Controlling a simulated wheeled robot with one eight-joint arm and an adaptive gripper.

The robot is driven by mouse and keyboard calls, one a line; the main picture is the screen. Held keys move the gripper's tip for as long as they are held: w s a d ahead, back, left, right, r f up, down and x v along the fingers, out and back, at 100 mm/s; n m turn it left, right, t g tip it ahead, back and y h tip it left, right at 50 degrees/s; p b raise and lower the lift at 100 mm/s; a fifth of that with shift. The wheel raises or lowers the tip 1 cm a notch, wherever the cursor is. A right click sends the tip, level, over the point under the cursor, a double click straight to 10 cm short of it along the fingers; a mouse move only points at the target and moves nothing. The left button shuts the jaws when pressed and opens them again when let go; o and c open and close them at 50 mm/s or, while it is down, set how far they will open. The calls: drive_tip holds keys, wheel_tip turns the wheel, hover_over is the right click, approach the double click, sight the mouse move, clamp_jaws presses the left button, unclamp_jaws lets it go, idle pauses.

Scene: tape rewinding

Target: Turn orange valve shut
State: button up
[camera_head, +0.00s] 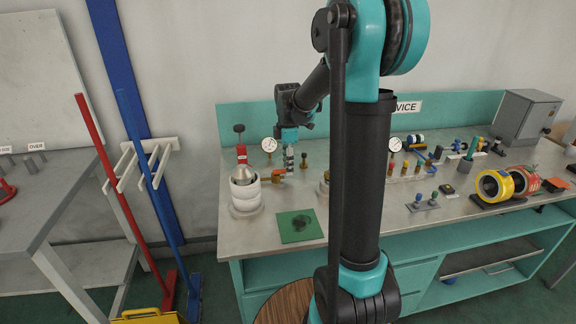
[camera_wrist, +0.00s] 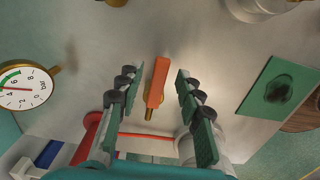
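The orange valve handle (camera_wrist: 157,82) is a flat lever with a brass stem below it in the wrist view. It lies between the two green-padded fingers of my gripper (camera_wrist: 157,112), which are open with a gap on each side of the lever. In the head view my gripper (camera_head: 289,165) points down over the bench, close beside the orange handle (camera_head: 279,172). The handle shows only small there, and the valve body beneath it is mostly hidden.
A pressure gauge (camera_head: 269,145) stands behind the valve; its dial (camera_wrist: 22,88) is at left in the wrist view. A white cylinder with a red-topped fitting (camera_head: 245,192) stands left on the bench (camera_head: 262,238). A green mat (camera_head: 287,226) lies in front.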

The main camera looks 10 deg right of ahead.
drive_tip(key=shift+f, duration=0.1)
drive_tip(key=shift+c, duration=0.5)
clamp_jaws()
drive_tip(key=m, duration=0.1)
drive_tip(key=s+m, duration=0.1)
drive_tip(key=m, duration=0.1)
drive_tip(key=shift+s+a+m, duration=0.15)
drive_tip(key=shift+s+m, duration=0.05)
drive_tip(key=shift+m, duration=0.1)
drive_tip(key=m, duration=0.1)
drive_tip(key=s+m, duration=0.1)
drive_tip(key=m, duration=0.2)
drive_tip(key=shift+s+a+m, duration=0.3)
drive_tip(key=shift+a, duration=0.1)
drive_tip(key=m, duration=0.1)
drive_tip(key=a+m, duration=0.1)
drive_tip(key=m, duration=0.1)
drive_tip(key=s+m, duration=0.1)
drive_tip(key=m, duration=0.1)
drive_tip(key=shift+a, duration=0.4)
drive_tip(key=shift+s+a+m, duration=0.1)
drive_tip(key=shift+a+m, duration=0.3)
drive_tip(key=shift+m, duration=0.8)
drive_tip(key=shift+s+a+m, duration=0.1)
drive_tip(key=shift+a+m, duration=0.3)
drive_tip(key=shift+m, duration=0.8)
